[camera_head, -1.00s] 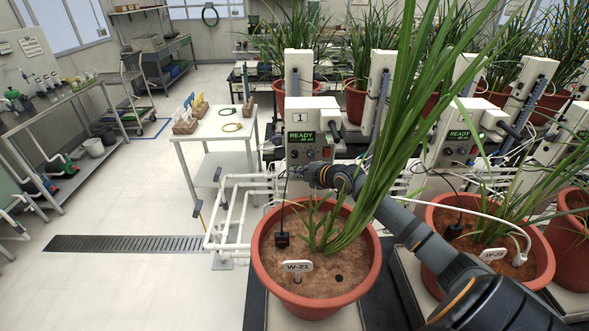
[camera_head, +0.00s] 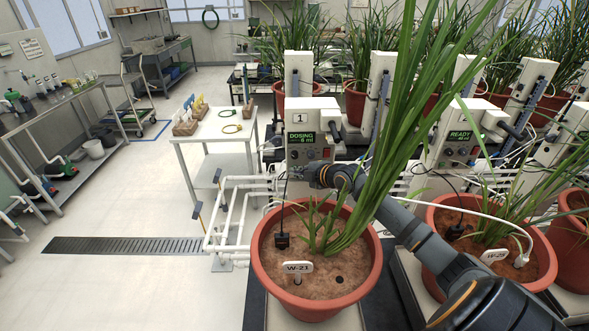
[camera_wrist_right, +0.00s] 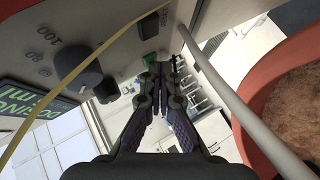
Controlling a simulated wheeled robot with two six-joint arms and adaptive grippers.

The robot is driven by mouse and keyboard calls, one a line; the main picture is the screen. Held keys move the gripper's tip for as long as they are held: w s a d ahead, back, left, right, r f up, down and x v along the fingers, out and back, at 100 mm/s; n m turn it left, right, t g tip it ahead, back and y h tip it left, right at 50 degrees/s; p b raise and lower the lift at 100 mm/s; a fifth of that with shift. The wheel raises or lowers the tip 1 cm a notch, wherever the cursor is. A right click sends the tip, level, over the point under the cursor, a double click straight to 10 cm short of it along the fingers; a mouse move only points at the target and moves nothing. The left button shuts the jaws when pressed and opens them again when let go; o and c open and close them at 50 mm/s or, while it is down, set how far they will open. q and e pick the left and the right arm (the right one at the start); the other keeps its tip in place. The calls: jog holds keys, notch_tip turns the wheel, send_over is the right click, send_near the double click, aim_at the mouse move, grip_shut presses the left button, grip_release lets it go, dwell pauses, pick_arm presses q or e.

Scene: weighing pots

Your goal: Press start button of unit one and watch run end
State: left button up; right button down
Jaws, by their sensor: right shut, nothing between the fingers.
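Unit one (camera_head: 301,117) is a pale box marked "1" behind the near pot. Its green display (camera_head: 301,138) reads "DOSING" with a small "ml" line under it. The display also shows partly in the right wrist view (camera_wrist_right: 40,100), beside a dark knob (camera_wrist_right: 80,78). A green button (camera_wrist_right: 149,59) is on the panel just past my fingertips. My right gripper (camera_head: 293,172) is at the lower front of the unit, shut and empty; its fingers (camera_wrist_right: 160,72) are together close to the button. I cannot tell whether they touch it. My left gripper is not in view.
A terracotta pot (camera_head: 262,250) with tall leaves and a tag W-21 stands in front of unit one, under my right arm. The neighbouring unit (camera_head: 455,135) reads "READY". White pipes (camera_head: 235,215) run left of the pot. The floor at left is open.

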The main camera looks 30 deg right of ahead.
jog(key=shift+s+a+p, duration=0.4)
jog(key=shift+s+p, duration=0.15)
jog(key=shift+s, duration=0.1)
jog(key=s+a+p, duration=0.1)
jog(key=p, duration=0.1)
jog(key=s+a+p, duration=0.1)
jog(key=s+p, duration=0.1)
jog(key=shift+s+r, duration=0.1)
jog(key=shift+r, duration=0.1)
jog(key=shift+s+a+f+p, duration=0.3)
jog(key=shift+s+p, duration=0.2)
jog(key=shift+p, duration=0.1)
